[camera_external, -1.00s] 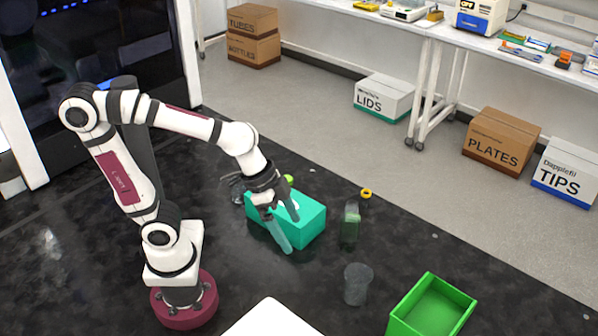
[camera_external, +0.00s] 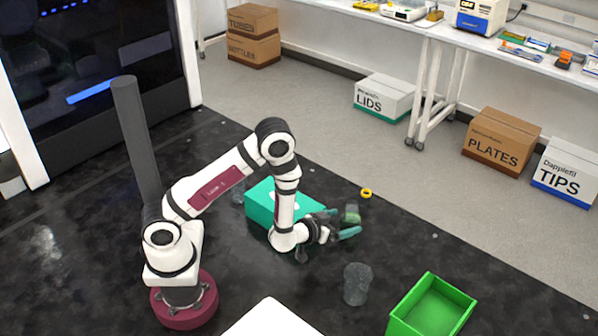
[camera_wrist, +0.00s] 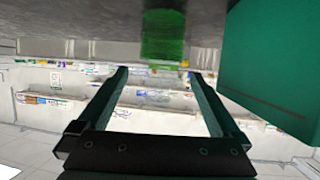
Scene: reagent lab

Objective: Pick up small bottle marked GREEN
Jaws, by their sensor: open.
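A small transparent bottle with green in it (camera_external: 352,213) stands on the dark table, right of the teal box; its lower part is hidden behind my gripper in the external view. I cannot read its marking. In the wrist view, the green bottle (camera_wrist: 163,35) shows at the top middle, beyond and between the fingertips. My gripper (camera_external: 341,222) is low over the table, roughly level, with its fingers pointing right towards the bottle. In the wrist view, my gripper (camera_wrist: 158,73) is open with nothing between its fingers. Contact with the bottle cannot be told.
The teal box (camera_external: 262,203) is close beside my wrist; it also fills the right side of the wrist view (camera_wrist: 275,70). A clear cup (camera_external: 357,284) stands in front, a green open bin (camera_external: 462,300) front right. A yellow ring (camera_external: 366,192) lies behind the bottle.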

